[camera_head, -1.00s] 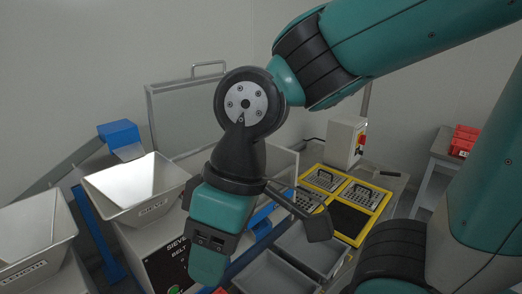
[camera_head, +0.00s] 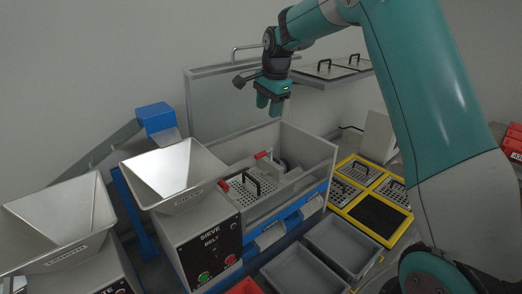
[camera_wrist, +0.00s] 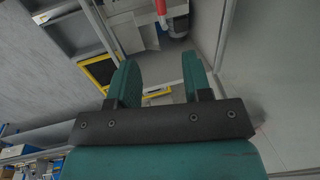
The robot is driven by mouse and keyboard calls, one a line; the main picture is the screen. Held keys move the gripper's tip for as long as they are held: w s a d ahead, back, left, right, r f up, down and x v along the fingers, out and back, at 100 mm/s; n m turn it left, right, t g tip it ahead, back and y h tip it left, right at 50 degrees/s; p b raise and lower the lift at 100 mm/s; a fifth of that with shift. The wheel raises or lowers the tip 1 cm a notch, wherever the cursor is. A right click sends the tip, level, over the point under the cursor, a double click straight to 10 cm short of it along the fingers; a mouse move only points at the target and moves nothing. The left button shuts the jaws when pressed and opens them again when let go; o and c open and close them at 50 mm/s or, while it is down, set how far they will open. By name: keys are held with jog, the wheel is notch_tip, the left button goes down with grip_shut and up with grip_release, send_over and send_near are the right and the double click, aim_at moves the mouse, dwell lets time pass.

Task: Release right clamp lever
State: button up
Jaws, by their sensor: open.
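The sieve machine (camera_head: 318,160) has two red clamp levers beside its perforated plate with a black handle. The right clamp lever (camera_head: 262,155) sticks up near the back of the plate; the left clamp lever (camera_head: 223,186) is at the front left. My gripper (camera_head: 269,105) is open and empty, high above the machine and near its back panel, apart from both levers. In the wrist view my two teal fingers (camera_wrist: 160,78) are spread with nothing between them. A red lever (camera_wrist: 161,8) shows at the top edge there, partly cut off; I cannot tell which one.
Metal hoppers (camera_head: 172,172) stand to the left. A yellow-framed rack (camera_head: 345,207) with perforated plates is to the right, with grey bins (camera_head: 338,246) in front. A shelf (camera_head: 332,74) with handled plates is behind. The glass-like back panel (camera_head: 225,115) rises close to my gripper.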

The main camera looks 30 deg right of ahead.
aim_at(261, 153)
jog(key=w+f+p, duration=0.1)
jog(key=f, duration=0.4)
jog(key=w+f+p, duration=0.1)
jog(key=f+p, duration=0.1)
jog(key=f, duration=0.4)
jog(key=w+f+p, duration=0.1)
jog(key=f+p, duration=0.1)
jog(key=f, duration=0.3)
jog(key=shift+w+a+f, duration=0.2)
jog(key=shift+a+f, duration=0.1)
jog(key=shift+f, duration=0.1)
grip_shut()
